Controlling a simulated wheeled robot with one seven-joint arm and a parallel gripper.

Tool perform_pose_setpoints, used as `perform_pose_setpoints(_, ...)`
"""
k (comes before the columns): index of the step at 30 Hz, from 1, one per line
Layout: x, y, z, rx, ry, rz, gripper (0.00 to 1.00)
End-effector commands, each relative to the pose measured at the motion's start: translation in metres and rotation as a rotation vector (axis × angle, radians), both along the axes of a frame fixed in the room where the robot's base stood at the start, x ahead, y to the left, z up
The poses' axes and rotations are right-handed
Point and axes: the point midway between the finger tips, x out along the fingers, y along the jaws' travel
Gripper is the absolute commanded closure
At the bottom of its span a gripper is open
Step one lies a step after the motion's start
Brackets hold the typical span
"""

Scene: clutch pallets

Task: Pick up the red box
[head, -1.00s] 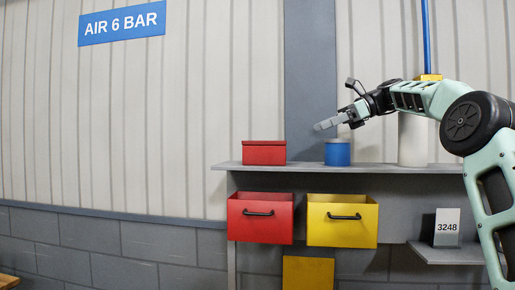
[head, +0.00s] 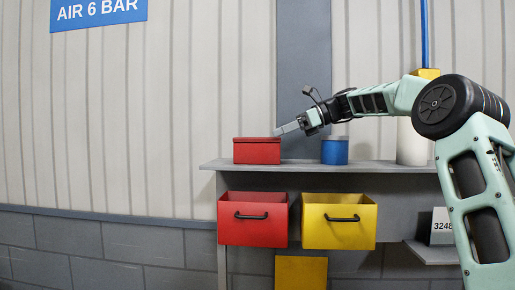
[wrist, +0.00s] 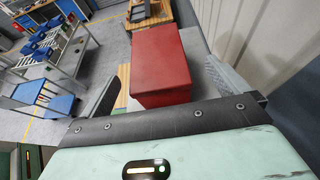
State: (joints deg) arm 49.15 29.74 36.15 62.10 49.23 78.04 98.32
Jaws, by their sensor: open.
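The red box (head: 257,151) is a closed box with a lid, standing on the grey shelf (head: 384,167) toward its left end. My gripper (head: 288,128) is just right of the box and about level with its top in the head view. In the wrist view the red box (wrist: 162,65) shows ahead, between the two open fingers (wrist: 165,80). Nothing is held. Whether the fingers overlap the box's sides in depth is hard to tell.
A blue cylinder (head: 334,151) and a white cylinder (head: 412,143) stand on the shelf to the right. A red drawer bin (head: 252,231) and a yellow one (head: 339,233) hang below. A corrugated wall (head: 180,110) rises behind.

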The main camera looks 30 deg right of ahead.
Motion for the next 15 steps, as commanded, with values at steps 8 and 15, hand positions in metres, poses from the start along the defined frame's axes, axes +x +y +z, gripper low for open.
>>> perform_pose_setpoints(8, 0.009, 0.017, -0.009, 0.001, 0.003, 0.001, 0.0)
perform_pose_setpoints(15, 0.021, 0.043, -0.026, 0.002, 0.003, 0.003, 0.0)
